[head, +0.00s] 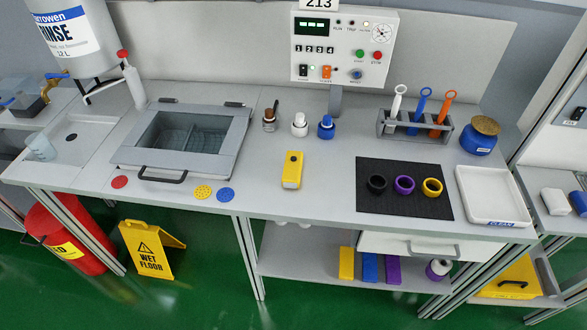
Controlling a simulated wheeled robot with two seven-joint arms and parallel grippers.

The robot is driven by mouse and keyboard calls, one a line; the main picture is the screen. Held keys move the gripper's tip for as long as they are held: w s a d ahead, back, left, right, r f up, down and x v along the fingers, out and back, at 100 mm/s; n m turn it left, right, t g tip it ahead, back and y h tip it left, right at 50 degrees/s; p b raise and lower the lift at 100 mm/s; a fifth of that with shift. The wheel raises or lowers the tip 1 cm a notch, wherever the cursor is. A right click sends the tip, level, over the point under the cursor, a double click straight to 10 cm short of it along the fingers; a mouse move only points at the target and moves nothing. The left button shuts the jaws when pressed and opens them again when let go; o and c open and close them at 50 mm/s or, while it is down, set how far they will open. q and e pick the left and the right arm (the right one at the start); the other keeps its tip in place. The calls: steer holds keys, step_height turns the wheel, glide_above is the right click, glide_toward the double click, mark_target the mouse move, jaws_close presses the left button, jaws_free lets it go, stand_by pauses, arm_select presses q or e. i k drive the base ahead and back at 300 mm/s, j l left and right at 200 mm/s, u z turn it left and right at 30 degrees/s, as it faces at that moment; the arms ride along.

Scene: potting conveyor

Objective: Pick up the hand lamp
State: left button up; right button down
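A yellow box-shaped item with a small dark round spot near its top, which looks like the hand lamp (292,170), lies on the grey bench (270,196) near its middle. It is apart from the things around it. No label on it can be read. Neither of my grippers is in the head view, so I cannot see whether they are open or shut.
Small bottles (299,125) stand behind the lamp. A black mat (400,209) with three rings lies to its right, a lidded basin (185,142) and coloured discs (203,192) to its left. A tool rack (414,128) and white tray (492,195) stand further right.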

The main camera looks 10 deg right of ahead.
mark_target(292, 171)
steer(key=z, duration=1.65)
steer(key=k+j, duration=0.65)
steer(key=j, duration=0.25)
steer(key=k+j, duration=0.35)
steer(key=j, duration=0.15)
